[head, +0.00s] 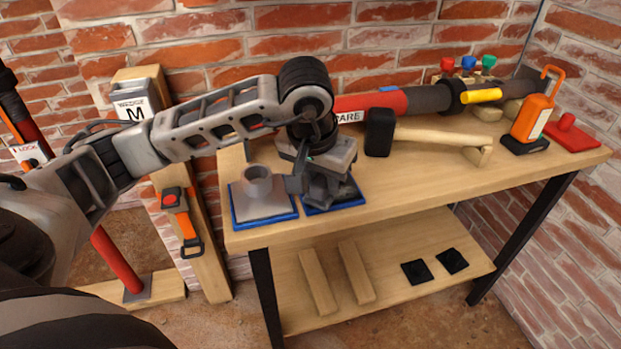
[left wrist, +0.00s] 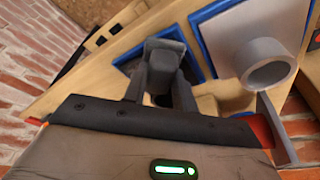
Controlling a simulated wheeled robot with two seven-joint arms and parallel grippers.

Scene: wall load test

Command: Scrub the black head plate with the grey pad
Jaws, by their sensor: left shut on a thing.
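My left gripper (head: 325,190) is over the front left of the workbench, at the right blue-edged mat (head: 346,203). In the left wrist view its fingers (left wrist: 160,85) are shut on a dark grey block (left wrist: 163,58), which looks like the grey pad. Whether the block touches the mat cannot be told. Beside it, a grey plate with a round socket (head: 262,197) sits on another blue-edged mat and also shows in the left wrist view (left wrist: 268,65). I cannot pick out the black head plate with certainty. My right gripper is not in view.
The bench (head: 400,200) also bears a red and black strut (head: 372,102), a mallet (head: 380,132) and an orange bottle (head: 533,117). Two black squares (head: 417,272) lie on the lower shelf. A wooden post (head: 207,255) stands at left. The bench's front right is clear.

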